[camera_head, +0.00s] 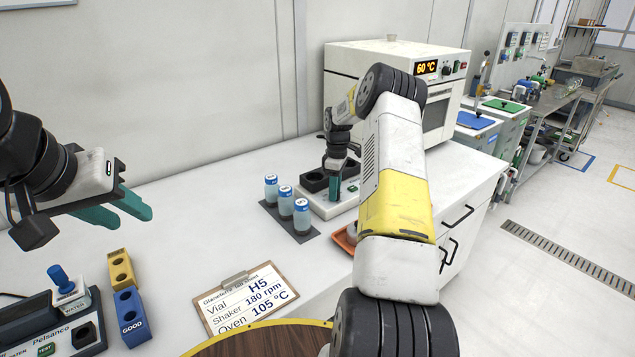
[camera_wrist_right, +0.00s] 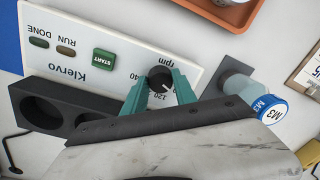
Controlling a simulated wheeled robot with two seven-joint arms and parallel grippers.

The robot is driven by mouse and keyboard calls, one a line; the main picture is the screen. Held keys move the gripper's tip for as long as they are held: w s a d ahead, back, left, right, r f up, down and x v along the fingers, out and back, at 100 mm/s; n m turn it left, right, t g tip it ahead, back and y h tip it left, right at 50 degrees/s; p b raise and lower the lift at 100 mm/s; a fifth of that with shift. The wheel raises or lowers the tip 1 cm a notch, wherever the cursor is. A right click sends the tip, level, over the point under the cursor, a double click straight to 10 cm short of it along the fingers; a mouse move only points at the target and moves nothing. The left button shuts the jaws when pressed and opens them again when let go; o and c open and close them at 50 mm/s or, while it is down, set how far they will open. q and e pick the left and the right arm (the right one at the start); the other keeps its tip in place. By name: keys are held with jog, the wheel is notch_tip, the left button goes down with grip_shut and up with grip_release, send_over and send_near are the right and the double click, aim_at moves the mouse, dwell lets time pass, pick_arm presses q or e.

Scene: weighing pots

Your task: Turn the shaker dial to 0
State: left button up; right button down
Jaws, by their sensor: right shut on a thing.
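The shaker (camera_head: 325,207) is a white box with black vial holders on the bench, in the middle of the head view. Its front panel (camera_wrist_right: 85,35) shows upside down in the wrist view, with a green START button and an rpm label. The black round shaker dial (camera_wrist_right: 160,77) sits between the teal fingers of my right gripper (camera_wrist_right: 160,88), which is shut on it. Part of the scale is covered; 120 and 40 can be read, but the dial's exact setting cannot be told. In the head view, my right gripper (camera_head: 341,190) hides the dial. My left gripper (camera_head: 118,207) is open and empty at the left.
Several blue-capped vials (camera_head: 286,203) stand on a dark rack left of the shaker; one is marked M3 (camera_wrist_right: 270,108). An orange tray (camera_head: 343,240) lies in front. A clipboard (camera_head: 245,298) reads Shaker 180 rpm. An oven (camera_head: 350,60) showing 60 °C stands behind.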

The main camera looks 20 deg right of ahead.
jog(key=c, duration=1)
grip_release()
jog(key=shift+w+d+r, duration=0.1)
jog(key=shift+r, duration=1.9)
jog(key=shift+w+d+r, duration=0.1)
jog(key=shift+r, duration=1.85)
jog(key=shift+a, duration=0.1)
